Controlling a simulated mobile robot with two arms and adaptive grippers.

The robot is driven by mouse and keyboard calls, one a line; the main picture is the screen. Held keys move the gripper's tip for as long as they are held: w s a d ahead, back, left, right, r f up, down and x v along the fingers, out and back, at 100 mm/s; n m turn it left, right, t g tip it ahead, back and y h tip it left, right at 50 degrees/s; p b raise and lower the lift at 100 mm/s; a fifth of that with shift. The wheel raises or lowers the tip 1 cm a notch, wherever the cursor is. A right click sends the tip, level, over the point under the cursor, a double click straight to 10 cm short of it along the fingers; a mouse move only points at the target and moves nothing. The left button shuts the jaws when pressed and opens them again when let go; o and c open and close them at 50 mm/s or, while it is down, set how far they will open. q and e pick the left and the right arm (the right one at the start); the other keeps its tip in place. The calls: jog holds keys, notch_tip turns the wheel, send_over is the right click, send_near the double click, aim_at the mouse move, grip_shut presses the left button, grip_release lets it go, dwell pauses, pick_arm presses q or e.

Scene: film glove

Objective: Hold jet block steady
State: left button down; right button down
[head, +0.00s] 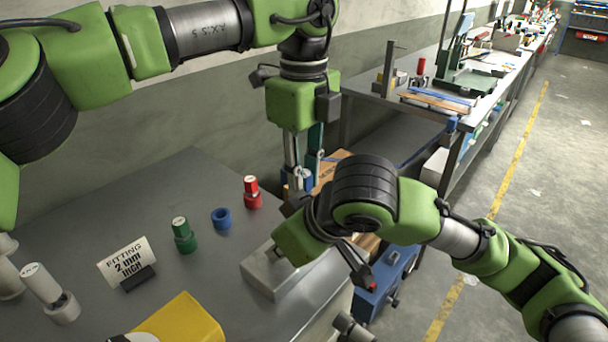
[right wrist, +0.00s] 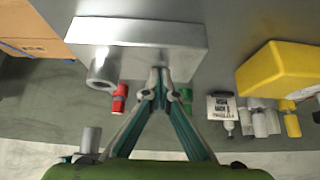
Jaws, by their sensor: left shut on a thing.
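The jet block, a grey metal block (head: 262,278), lies at the table's right edge. In the right wrist view the block (right wrist: 150,34) shows a short round stub on its side. My right gripper (right wrist: 159,74) has its fingertips together at the block's side, seemingly touching it; nothing shows between them. In the head view my right wrist hides part of the block. My left gripper (head: 300,182) points down beyond the block, its tips partly hidden behind my right arm. It is shut on what looks like a grey cylinder (right wrist: 90,138), apart from the block.
A red fitting (head: 252,194), blue ring (head: 221,219), green fitting (head: 184,237) and sign (head: 128,264) stand on the grey table. A yellow block (head: 182,322) is at the front. A cardboard box (right wrist: 30,28) lies near the block. A blue box (head: 380,288) is below right.

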pick_arm(q)
jog(key=shift+f, duration=0.2)
pick_arm(e)
jog(key=shift+s+f, duration=0.2)
jog(key=shift+f, duration=0.2)
pick_arm(q)
jog(key=shift+f, duration=1.75)
pick_arm(e)
jog(key=shift+d, duration=0.1)
pick_arm(q)
jog(key=shift+f, duration=1.85)
jog(key=c, duration=1.7)
grip_release()
notch_tip(320, 180, up, 12)
jog(key=shift+r, duration=0.1)
